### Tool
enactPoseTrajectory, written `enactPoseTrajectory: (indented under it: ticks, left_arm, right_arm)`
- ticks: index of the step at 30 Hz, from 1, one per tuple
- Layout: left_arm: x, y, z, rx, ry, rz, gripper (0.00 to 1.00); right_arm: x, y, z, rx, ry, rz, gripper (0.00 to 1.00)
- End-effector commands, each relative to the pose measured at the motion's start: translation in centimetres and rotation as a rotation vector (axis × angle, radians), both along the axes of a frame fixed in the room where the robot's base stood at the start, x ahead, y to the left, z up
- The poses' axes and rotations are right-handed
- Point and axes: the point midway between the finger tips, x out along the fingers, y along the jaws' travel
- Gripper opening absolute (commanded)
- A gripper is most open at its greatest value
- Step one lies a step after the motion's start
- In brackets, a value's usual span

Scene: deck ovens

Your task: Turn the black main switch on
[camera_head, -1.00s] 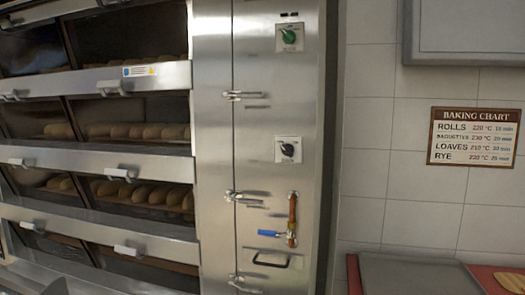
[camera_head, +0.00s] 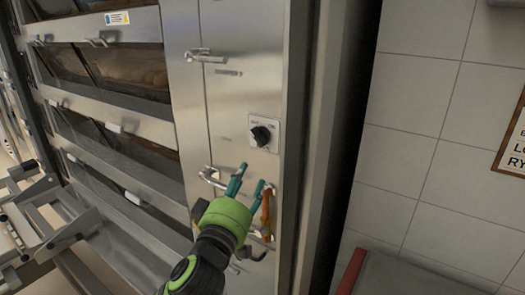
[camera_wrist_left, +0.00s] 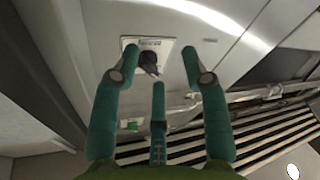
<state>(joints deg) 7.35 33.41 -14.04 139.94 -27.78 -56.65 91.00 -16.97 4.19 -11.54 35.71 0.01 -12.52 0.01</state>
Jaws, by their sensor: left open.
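The black main switch (camera_head: 261,136) is a rotary knob on a pale square plate on the oven's steel side panel. It also shows in the left wrist view (camera_wrist_left: 149,62), ahead of the fingers. My left gripper (camera_head: 251,180), green with teal fingers, is open and empty just below the switch in the head view, with a gap between them. In the left wrist view the fingers spread to both sides of the knob without visible contact. The knob's exact setting is hard to read. My right gripper is out of view.
Metal latches (camera_head: 204,55) stick out at the panel's left. Oven decks with handles stand at left, beside a metal rack (camera_head: 45,215). A tiled wall (camera_head: 425,120) is at right.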

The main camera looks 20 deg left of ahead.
Motion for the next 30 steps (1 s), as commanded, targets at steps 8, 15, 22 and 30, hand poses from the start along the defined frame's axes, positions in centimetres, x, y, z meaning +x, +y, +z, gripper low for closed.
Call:
enactPoseTrajectory:
  ticks: [8, 15, 22, 30]
  left_arm:
    - [-1.0, -0.5, 4.6, -0.078, -0.129, -0.038, 0.45]
    - [0.7, -0.2, 4.8, -0.075, -0.130, -0.036, 0.45]
    - [4.0, 0.3, 6.5, -0.075, -0.120, -0.034, 0.45]
    - [5.3, 0.5, 6.4, -0.077, -0.121, -0.035, 0.45]
  right_arm:
    - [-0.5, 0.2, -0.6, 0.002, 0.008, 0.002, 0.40]
    - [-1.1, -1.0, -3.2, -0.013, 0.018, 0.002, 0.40]
    - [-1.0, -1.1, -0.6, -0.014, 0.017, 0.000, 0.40]
    - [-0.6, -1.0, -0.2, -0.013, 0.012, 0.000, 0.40]
